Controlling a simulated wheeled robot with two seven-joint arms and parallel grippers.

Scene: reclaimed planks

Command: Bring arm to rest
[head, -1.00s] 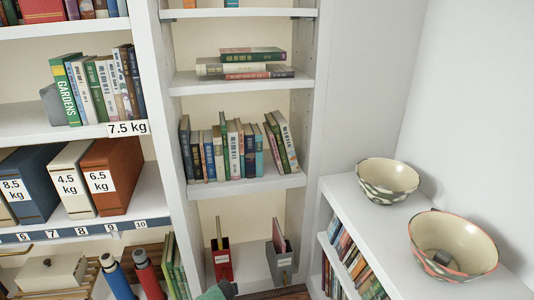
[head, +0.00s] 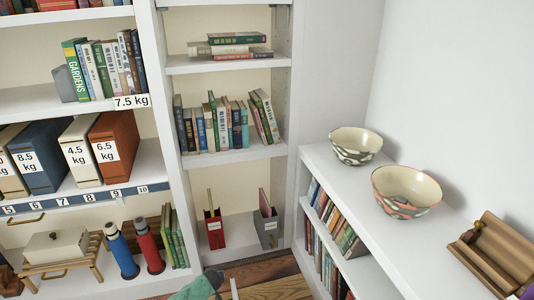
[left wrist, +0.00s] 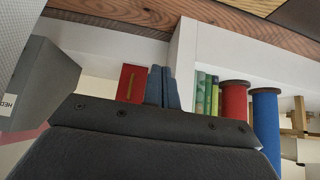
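My left gripper (left wrist: 163,87) shows in the left wrist view. Its two blue-grey fingers are side by side with no clear gap, and nothing is seen held. It points towards the lowest shelf, in front of the red bin (left wrist: 131,83); the grey bin (left wrist: 42,75) is close by at the left. In the head view the red bin (head: 215,232) and the grey bin (head: 267,229) stand upright on the lowest shelf. My right gripper is not in view.
Shelves of books stand ahead. A low white bookcase (head: 330,168) at the right holds two bowls (head: 355,146) (head: 406,190) and a wooden holder (head: 497,252). Blue (head: 121,250) and red (head: 148,245) cylinders stand low at the left. Some wooden floor (head: 278,275) is bare.

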